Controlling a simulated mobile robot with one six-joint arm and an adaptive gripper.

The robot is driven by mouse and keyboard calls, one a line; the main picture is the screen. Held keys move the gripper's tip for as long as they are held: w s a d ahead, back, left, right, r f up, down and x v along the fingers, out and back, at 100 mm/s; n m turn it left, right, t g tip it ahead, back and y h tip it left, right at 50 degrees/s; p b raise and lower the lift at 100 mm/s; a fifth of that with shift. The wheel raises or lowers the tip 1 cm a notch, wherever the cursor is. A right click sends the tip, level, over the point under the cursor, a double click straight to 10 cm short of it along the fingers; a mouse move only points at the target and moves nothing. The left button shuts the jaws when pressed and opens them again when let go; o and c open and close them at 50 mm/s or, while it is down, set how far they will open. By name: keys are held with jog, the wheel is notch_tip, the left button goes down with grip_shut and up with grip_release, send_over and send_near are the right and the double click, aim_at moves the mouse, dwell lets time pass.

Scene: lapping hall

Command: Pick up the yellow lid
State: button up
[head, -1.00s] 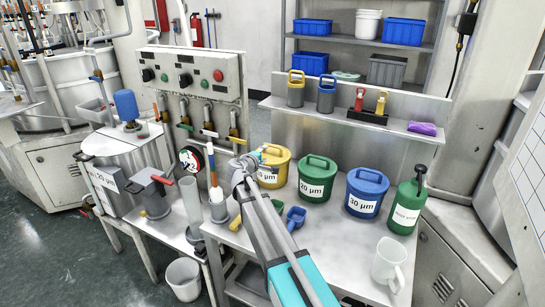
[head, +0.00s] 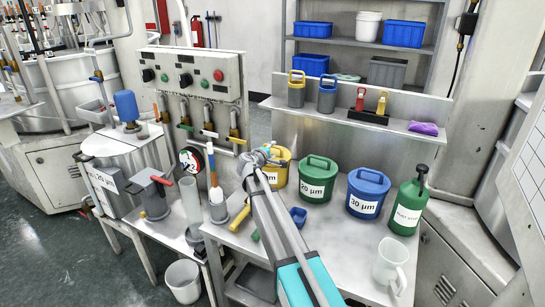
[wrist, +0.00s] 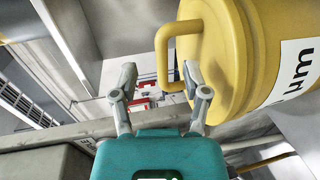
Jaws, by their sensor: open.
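The yellow lid (head: 283,151) sits on the yellow tub (head: 281,177) on the steel bench, left of the green tub. My gripper (head: 266,150) is in front of it and covers its left part in the head view. In the wrist view the lid (wrist: 228,45) is at the upper right, with its loop handle (wrist: 162,55) reaching left. My gripper (wrist: 160,74) is open and empty, with fingers apart. The handle's end of the loop shows between the fingertips, nearer the right one, which overlaps it in the picture. I cannot tell whether they touch.
A green tub (head: 317,181), a blue tub (head: 367,195) and a green bottle (head: 408,205) stand to the right. A blue scoop (head: 298,216) lies in front. A white jug (head: 390,265) is at the front right. A shelf (head: 345,118) runs behind the tubs.

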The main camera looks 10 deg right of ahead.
aim_at(278, 147)
jog(key=shift+b+x, duration=0.5)
jog(key=shift+x, duration=1.85)
jog(key=shift+f, duration=0.1)
jog(key=shift+s, duration=0.1)
grip_shut()
